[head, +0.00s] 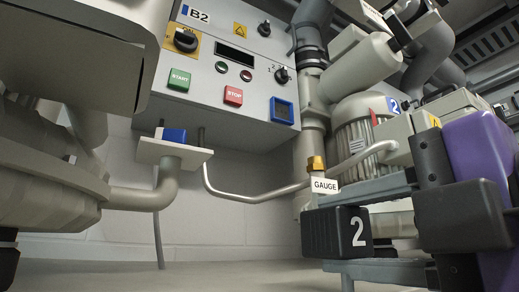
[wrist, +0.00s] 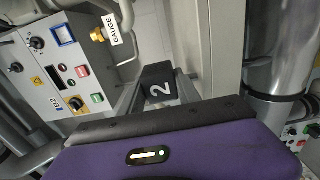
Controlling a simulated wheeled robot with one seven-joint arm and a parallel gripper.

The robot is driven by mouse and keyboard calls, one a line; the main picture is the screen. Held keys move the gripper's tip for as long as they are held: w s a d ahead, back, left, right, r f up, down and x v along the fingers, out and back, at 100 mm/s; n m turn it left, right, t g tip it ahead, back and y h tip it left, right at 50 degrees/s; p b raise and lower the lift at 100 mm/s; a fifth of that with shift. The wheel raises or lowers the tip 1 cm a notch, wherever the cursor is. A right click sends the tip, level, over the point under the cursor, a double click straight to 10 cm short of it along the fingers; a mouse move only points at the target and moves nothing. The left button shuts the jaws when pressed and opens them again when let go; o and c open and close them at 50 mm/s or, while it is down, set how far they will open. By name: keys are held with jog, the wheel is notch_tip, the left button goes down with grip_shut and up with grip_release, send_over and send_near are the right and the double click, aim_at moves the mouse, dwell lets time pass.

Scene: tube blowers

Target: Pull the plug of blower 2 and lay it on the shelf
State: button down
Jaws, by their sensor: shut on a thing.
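A black plug (head: 335,231) with a white "2" on it is between the fingers of my gripper (head: 350,229), at lower right of the head view. My gripper is shut on it and holds it in the air, in front of blower 2 (head: 359,118). The plug (wrist: 157,84) also shows beyond the purple gripper body in the wrist view, number facing the camera. A blue square socket (head: 283,110) is on the B2 control box (head: 225,65), apart from the plug.
A thin bent pipe with a yellow fitting and a GAUGE tag (head: 324,185) runs just behind the plug. A small pale plate (head: 186,154) with a blue piece stands left of it. A large housing (head: 70,55) fills the left.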

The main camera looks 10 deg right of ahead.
aim_at(347, 207)
jog(key=shift+f+b, duration=0.7)
dwell(0.3)
jog(key=shift+r, duration=0.1)
jog(key=shift+r+p, duration=2.15)
jog(key=shift+r, duration=0.3)
jog(key=shift+n, duration=0.3)
jog(key=n, duration=0.4)
jog(key=shift+p, duration=0.4)
jog(key=n, duration=0.8)
jog(key=shift+n, duration=0.3)
jog(key=n, duration=0.4)
jog(key=shift+n, duration=0.4)
